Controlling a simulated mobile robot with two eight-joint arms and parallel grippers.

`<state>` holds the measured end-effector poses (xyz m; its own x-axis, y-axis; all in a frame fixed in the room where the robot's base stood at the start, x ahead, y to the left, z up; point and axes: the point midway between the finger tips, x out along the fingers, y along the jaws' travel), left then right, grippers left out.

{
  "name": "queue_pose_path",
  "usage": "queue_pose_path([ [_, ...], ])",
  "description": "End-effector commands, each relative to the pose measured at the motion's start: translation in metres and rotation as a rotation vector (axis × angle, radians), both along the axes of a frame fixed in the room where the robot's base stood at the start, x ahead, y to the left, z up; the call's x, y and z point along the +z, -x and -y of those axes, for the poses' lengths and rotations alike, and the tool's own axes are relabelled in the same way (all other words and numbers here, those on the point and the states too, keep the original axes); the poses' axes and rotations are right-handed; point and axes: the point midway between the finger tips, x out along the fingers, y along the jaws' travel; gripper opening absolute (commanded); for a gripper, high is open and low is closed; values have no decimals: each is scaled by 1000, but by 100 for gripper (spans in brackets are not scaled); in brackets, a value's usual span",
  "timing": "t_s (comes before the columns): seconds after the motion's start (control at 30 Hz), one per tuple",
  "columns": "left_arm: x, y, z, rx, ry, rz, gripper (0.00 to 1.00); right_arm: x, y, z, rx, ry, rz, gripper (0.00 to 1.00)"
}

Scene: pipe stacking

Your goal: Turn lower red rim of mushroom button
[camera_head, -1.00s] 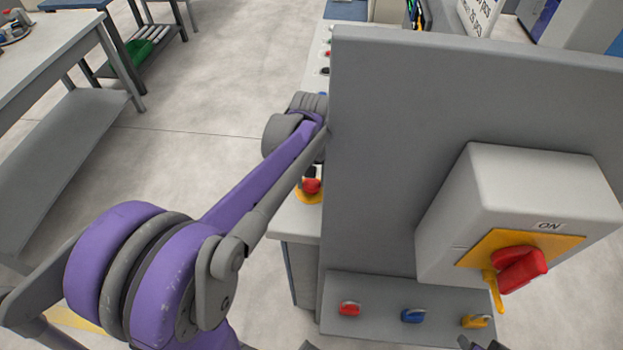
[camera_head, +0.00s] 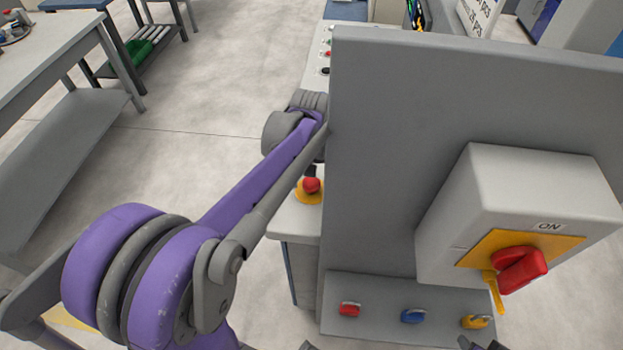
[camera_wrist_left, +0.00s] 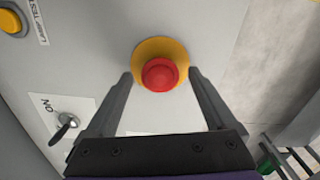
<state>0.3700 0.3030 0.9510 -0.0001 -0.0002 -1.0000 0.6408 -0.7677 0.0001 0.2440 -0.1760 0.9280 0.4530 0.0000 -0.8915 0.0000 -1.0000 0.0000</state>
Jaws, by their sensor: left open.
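The red mushroom button (camera_wrist_left: 160,73) sits on a yellow round base (camera_wrist_left: 161,48) on a light grey panel in the left wrist view. My left gripper (camera_wrist_left: 161,74) is open, with one finger on each side of the red button. Gaps show between the fingers and the red rim, and I see no grip on it. In the head view, a red button (camera_head: 311,185) on a yellow base shows at the left edge of the upright grey panel, below my left forearm. My left fingers are mostly hidden there.
A tall grey panel (camera_head: 400,130) stands right of the arm. It carries a switch box with a red rotary handle (camera_head: 521,270). Red, blue and yellow padlocks (camera_head: 413,315) sit below. In the wrist view, a toggle switch (camera_wrist_left: 66,122) and a yellow button (camera_wrist_left: 9,22) are at left.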

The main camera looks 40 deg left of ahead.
Motion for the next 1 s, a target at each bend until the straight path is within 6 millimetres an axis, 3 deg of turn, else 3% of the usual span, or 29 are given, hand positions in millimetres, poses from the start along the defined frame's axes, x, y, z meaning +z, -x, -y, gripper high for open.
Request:
queue_pose_path([
  [0.5, 92, 0, 0, 0, 0, 0, 89, 9, -3, 0, 0, 0, 6, 50],
  [0.67, 102, 0, 0, 0, 0, 0, 89, 10, -3, 0, 0, 0, 6, 50],
  [1.0, 102, 0, 0, 0, 0, 0, 89, 9, -3, 0, 0, 0, 6, 50],
])
